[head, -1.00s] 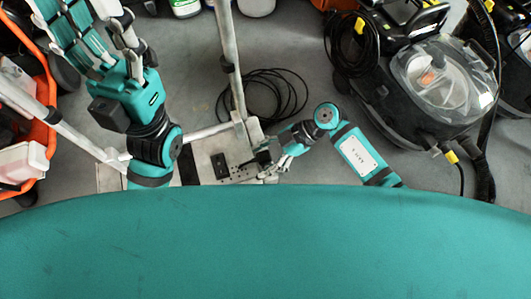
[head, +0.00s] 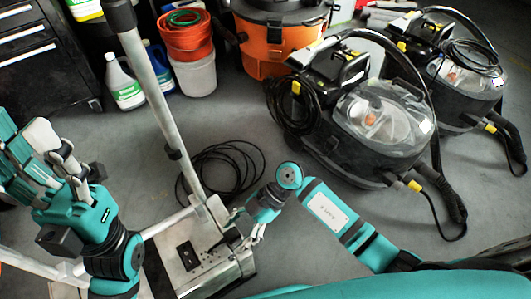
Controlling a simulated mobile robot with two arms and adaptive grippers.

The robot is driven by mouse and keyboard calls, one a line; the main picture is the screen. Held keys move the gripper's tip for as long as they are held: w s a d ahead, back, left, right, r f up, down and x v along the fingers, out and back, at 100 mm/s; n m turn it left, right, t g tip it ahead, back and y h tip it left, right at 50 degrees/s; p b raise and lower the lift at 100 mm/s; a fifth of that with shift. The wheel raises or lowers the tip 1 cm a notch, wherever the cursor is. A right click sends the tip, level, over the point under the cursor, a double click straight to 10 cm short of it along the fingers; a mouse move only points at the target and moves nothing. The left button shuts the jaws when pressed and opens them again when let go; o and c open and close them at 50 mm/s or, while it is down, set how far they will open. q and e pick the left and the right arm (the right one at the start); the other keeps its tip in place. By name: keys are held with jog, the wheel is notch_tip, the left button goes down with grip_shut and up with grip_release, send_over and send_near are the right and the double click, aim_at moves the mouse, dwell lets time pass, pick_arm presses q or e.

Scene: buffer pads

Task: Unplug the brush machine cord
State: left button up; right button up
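A black cord (head: 225,160) lies coiled on the floor behind a low metal base (head: 180,270) with an upright pole. The base has a perforated plate with a dark block on top. My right gripper (head: 247,234) reaches down at the base's right edge, beside a small black part that may be a plug. Its fingers are small and overlap this part, so I cannot tell whether it grips it. My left gripper (head: 62,178) is raised at the left, away from the base and cord. Its finger opening is unclear.
Black machines with clear lids (head: 385,120) and hoses stand on the right. An orange vacuum (head: 280,45), orange bucket (head: 187,42) and bottles (head: 124,85) are at the back. A dark drawer cabinet (head: 45,60) is at the back left.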

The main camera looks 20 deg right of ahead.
jog(key=shift+a+f+b, duration=0.1)
jog(key=shift+f+b, duration=0.1)
jog(key=shift+b, duration=0.2)
notch_tip(320, 180, up, 8)
jog(key=p, duration=0.9)
jog(key=shift+f, duration=0.15)
jog(key=shift+s+a+f+h+b, duration=0.1)
jog(key=shift+f+h+b, duration=0.5)
jog(key=shift+h, duration=0.1)
jog(key=shift+t+h, duration=0.6)
jog(key=shift+h, duration=0.5)
jog(key=shift+r+h+p, duration=0.35)
jog(key=shift+h, duration=0.35)
jog(key=w+d+r+n+t+h+p, duration=0.1)
jog(key=d+r+n+h+p, duration=0.25)
jog(key=r+p, duration=0.4)
notch_tip(320, 180, up, 16)
jog(key=n+t+h+p, duration=0.2)
jog(key=n+t+p, duration=0.2)
jog(key=n+p, duration=0.7)
send_over(236, 235)
jog(key=w+d+p, duration=0.2)
jog(key=d, duration=0.7)
jog(key=m, duration=0.2)
jog(key=shift+w+r+y, duration=0.15)
jog(key=shift+w+y, duration=0.05)
jog(key=shift+y, duration=0.05)
